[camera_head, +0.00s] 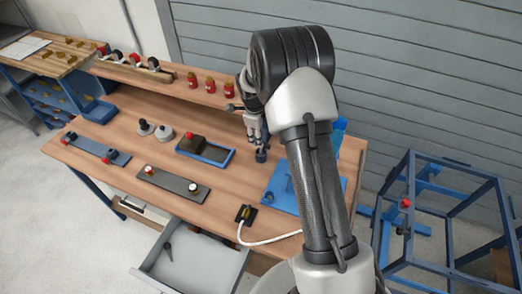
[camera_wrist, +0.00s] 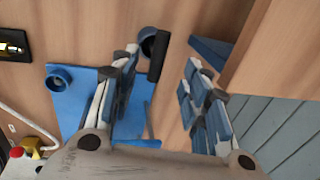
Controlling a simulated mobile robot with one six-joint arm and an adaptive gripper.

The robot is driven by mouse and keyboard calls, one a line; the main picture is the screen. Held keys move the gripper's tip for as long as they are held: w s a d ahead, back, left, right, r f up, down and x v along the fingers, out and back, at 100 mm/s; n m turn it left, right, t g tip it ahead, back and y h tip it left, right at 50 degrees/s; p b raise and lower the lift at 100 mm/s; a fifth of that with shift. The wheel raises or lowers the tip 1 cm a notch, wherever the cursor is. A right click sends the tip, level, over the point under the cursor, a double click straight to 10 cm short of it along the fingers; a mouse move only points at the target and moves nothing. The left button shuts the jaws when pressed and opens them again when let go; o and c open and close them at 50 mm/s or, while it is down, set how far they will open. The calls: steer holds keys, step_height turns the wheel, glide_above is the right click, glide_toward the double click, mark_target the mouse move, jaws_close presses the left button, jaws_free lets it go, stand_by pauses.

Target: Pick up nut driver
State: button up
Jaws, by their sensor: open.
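My gripper (camera_head: 256,133) is open above the right part of the wooden bench, with nothing between its fingers. Its two blue-padded fingers also show in the wrist view (camera_wrist: 163,60). A small dark, rounded piece (camera_wrist: 155,48) stands just beyond the left fingertip, partly hidden by it; in the head view a dark blue piece (camera_head: 262,155) shows just below the gripper. I cannot tell whether this is the nut driver. A slim dark tool (camera_head: 168,250) lies in the open drawer (camera_head: 203,262); its kind is too small to tell.
A blue board (camera_head: 279,188) with a blue cup (camera_wrist: 60,78) lies on the bench, partly hidden by my arm. Red jars (camera_head: 210,85) stand on the back shelf. A black-and-blue tray (camera_head: 205,151) sits left of the gripper. A blue frame (camera_head: 450,210) stands at right.

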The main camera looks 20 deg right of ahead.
mark_target(261, 150)
steer(key=f, duration=0.2)
steer(key=f+b, duration=0.1)
steer(key=f, duration=0.4)
steer(key=shift+w+d+f+b, duration=0.15)
steer(key=shift+w+d+b, duration=0.25)
jaws_close()
